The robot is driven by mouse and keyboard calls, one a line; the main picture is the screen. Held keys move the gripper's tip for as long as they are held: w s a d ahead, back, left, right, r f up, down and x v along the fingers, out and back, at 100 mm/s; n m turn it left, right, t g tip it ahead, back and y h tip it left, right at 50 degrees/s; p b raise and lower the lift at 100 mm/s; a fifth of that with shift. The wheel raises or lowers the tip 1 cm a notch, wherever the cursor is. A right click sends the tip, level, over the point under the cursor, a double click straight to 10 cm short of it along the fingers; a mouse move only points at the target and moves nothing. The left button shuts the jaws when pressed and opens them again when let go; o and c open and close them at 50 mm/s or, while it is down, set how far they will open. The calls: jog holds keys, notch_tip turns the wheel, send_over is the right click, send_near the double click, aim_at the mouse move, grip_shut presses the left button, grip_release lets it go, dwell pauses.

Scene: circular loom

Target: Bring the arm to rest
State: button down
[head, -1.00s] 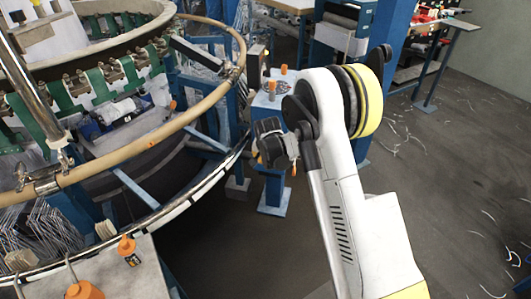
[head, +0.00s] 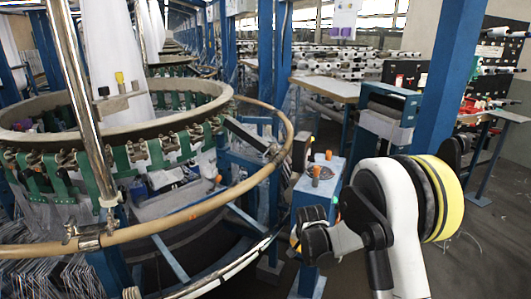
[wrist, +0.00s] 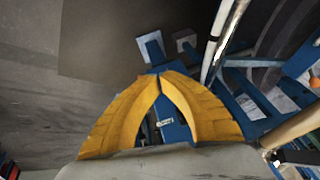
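My arm rises from the bottom of the head view, with a white link and a yellow-and-black joint at its elbow, folded beside the circular loom (head: 262,172). My gripper shows in the wrist view (wrist: 160,77), its two yellow-orange fingers meeting at the tips. Nothing is held between them; blue metal shows through the gap lower down. In the head view the fingers are mostly hidden behind the dark wrist. The wrist is in front of a blue-and-white stand (head: 322,188) with orange-topped items on it, and I cannot tell whether they touch.
The loom's tan ring and steel post (head: 82,110) are to the left. A blue pillar (head: 455,80) stands behind my arm. Grey floor at the lower right is open, with scattered scraps.

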jog(key=s+d+r+n+t, duration=0.1)
jog(key=s+r+n, duration=0.1)
jog(key=s+r, duration=0.7)
jog(key=s+d+r+n, duration=0.1)
jog(key=s+r, duration=0.6)
jog(key=r, duration=0.5)
jog(key=s+d+r+n+t, duration=0.1)
jog(key=s+r+n, duration=0.1)
jog(key=s, duration=1.6)
jog(key=shift+s+n+y, duration=0.2)
jog(key=shift+n+y, duration=0.1)
jog(key=shift+n, duration=0.4)
